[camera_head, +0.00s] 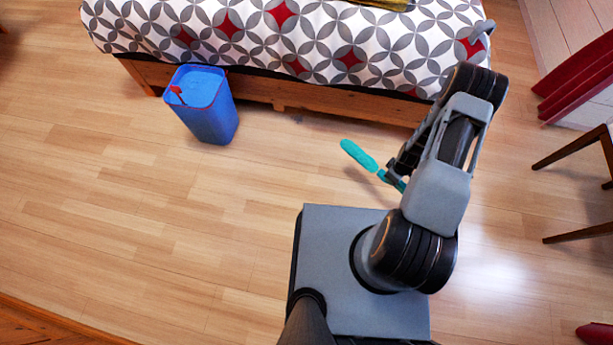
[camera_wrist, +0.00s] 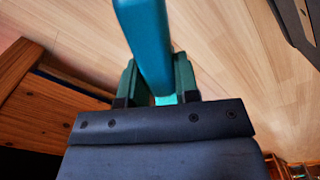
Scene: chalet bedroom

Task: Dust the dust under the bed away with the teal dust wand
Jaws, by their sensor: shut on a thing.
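The teal dust wand (camera_head: 360,155) is held in my gripper (camera_head: 392,178), above the floor in front of the bed. Its head points up and left in the head view, toward the bed. In the wrist view the wand (camera_wrist: 145,40) runs up from between the two fingers of my gripper (camera_wrist: 155,85), which are shut on it. The bed (camera_head: 300,98) has a wooden side rail and a grey, white and red patterned cover. The space under the bed is mostly hidden. A small dark speck shows on the floor near the rail, too small to identify.
A blue bin (camera_head: 208,115) with a red part on its lid stands against the bed's left part. A wooden chair (camera_head: 580,155) with a red seat stands at the right. The floor between bin and wand is clear.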

